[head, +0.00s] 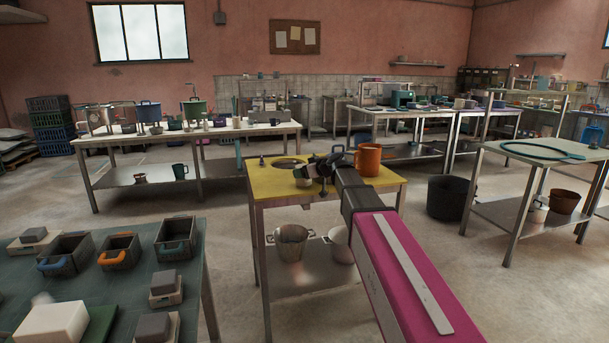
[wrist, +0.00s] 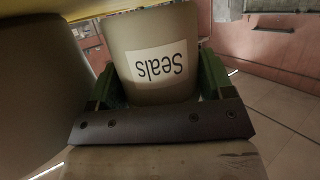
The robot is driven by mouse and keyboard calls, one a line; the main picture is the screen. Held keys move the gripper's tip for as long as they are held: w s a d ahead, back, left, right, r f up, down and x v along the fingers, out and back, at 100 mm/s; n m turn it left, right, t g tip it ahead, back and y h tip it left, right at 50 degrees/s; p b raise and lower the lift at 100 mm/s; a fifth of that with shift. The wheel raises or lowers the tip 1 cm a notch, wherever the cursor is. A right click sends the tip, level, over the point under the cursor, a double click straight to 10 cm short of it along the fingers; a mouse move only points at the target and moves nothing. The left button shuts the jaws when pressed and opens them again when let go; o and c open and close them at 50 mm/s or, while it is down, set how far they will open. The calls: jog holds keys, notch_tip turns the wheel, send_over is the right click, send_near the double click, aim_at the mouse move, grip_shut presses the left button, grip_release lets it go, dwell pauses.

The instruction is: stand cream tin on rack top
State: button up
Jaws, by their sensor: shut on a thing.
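The cream tin (wrist: 150,55) fills the middle of the wrist view, with a white label reading "Seals", upside down in that picture. The green fingers of my gripper (wrist: 155,95) are on either side of it, shut on it. In the head view my gripper (head: 312,172) is over the yellow-topped table (head: 275,188), and the pale tin (head: 302,171) shows only in part beside the dark wrist. I cannot tell there whether the tin touches the tabletop. I cannot tell for sure which piece of furniture is the rack.
A round dark opening or dish (head: 287,163) lies left. A metal pot (head: 291,243) stands on the lower shelf. A large grey-brown surface (wrist: 40,90) is close beside the tin in the wrist view.

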jog(key=shift+f, duration=0.5)
jog(key=shift+f, duration=0.1)
jog(key=o, duration=0.8)
